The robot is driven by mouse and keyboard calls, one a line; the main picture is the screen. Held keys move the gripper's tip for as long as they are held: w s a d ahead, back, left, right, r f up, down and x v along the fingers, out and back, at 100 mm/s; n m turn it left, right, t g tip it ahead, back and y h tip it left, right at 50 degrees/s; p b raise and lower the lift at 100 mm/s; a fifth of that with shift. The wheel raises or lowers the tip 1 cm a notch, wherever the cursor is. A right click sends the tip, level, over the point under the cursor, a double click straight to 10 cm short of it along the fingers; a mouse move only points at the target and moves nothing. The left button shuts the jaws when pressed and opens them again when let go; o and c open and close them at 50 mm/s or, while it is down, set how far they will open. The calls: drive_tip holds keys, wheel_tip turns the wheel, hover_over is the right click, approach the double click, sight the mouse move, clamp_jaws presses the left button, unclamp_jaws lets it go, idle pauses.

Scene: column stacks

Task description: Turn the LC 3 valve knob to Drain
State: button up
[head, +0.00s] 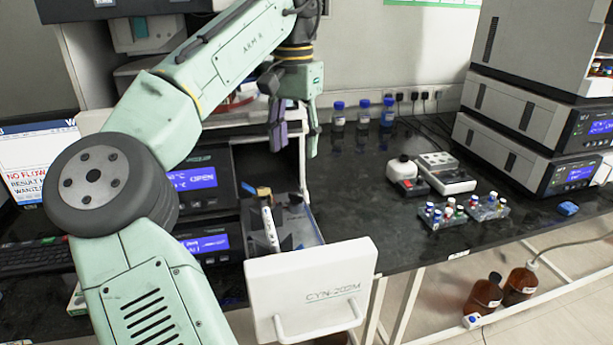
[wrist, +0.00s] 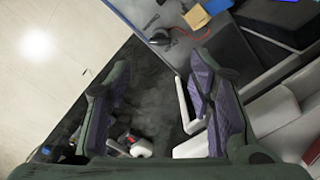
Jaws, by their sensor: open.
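No knob marked LC 3 or Drain can be made out in either view. The left instrument stack (head: 222,158) has blue displays, one reading "OPEN", and my arm covers part of it. A white-fronted drawer or door marked roughly "CYN-200M" (head: 312,285) stands out from this stack, with a white column-like tube (head: 270,229) behind it. My gripper (head: 296,137) hangs open and empty in front of the stack's upper part, above the bench. In the wrist view my gripper (wrist: 158,105) has its two purple-padded fingers wide apart, with nothing between them.
A second instrument stack (head: 535,115) stands at the right. Several blue-capped bottles (head: 363,113), a small white device (head: 445,172) and vial racks (head: 443,214) are on the black bench (head: 372,235). Brown bottles (head: 482,296) are below it. The bench's middle is mostly clear.

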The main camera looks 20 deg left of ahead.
sight(296, 194)
wheel_tip(296, 194, down, 10)
drive_tip(key=shift+f, duration=0.25)
drive_tip(key=shift+c, duration=0.5)
clamp_jaws()
idle(0.3)
